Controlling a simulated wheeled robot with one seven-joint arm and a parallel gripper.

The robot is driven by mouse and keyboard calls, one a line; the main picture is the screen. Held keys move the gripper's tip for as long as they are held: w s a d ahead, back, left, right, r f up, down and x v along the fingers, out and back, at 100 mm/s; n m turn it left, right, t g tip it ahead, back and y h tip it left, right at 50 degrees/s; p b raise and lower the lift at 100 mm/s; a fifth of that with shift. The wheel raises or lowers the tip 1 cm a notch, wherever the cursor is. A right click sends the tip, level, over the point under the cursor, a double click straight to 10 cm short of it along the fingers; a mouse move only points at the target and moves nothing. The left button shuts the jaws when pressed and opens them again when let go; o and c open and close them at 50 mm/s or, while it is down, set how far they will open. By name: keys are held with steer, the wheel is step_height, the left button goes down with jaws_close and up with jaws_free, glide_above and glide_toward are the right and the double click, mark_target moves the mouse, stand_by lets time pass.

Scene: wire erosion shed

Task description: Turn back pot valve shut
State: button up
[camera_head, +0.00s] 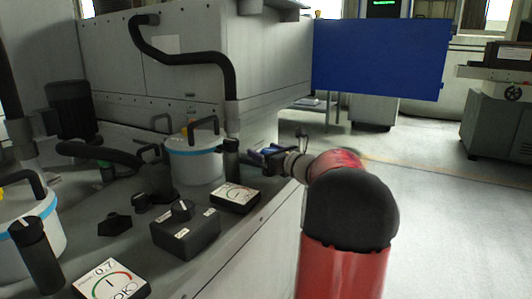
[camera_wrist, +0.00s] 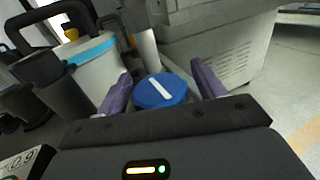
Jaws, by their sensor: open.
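A round blue valve knob (camera_wrist: 160,91) with a white bar across its face shows in the wrist view. My gripper (camera_wrist: 162,84) is open, with one purple finger on each side of the knob in the picture; I cannot tell whether they touch it. The back pot (camera_head: 195,163), white with a blue band and a black handle, stands left of my gripper (camera_head: 264,152) in the head view. It also shows at upper left in the wrist view (camera_wrist: 98,72). In the head view the knob is not clearly visible.
A second pot (camera_head: 32,243) stands at the left edge. A gauge box (camera_head: 236,198), a black switch box (camera_head: 185,232) and a front gauge (camera_head: 110,283) sit on the grey bench. A black hose (camera_head: 190,57) arches behind the back pot. Open floor lies right.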

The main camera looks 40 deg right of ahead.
steer(key=shift+c, duration=0.2)
steer(key=c, duration=1)
steer(key=shift+o, duration=0.2)
steer(key=shift+f+m+h+b, duration=0.15)
steer(key=shift+m+h+b, duration=0.25)
steer(key=shift+h+b, duration=0.5)
steer(key=shift+d+m+h+b, duration=0.1)
steer(key=shift+m+h+b, duration=0.2)
steer(key=shift+b, duration=0.05)
steer(key=shift+r, duration=0.2)
steer(key=o, duration=1)
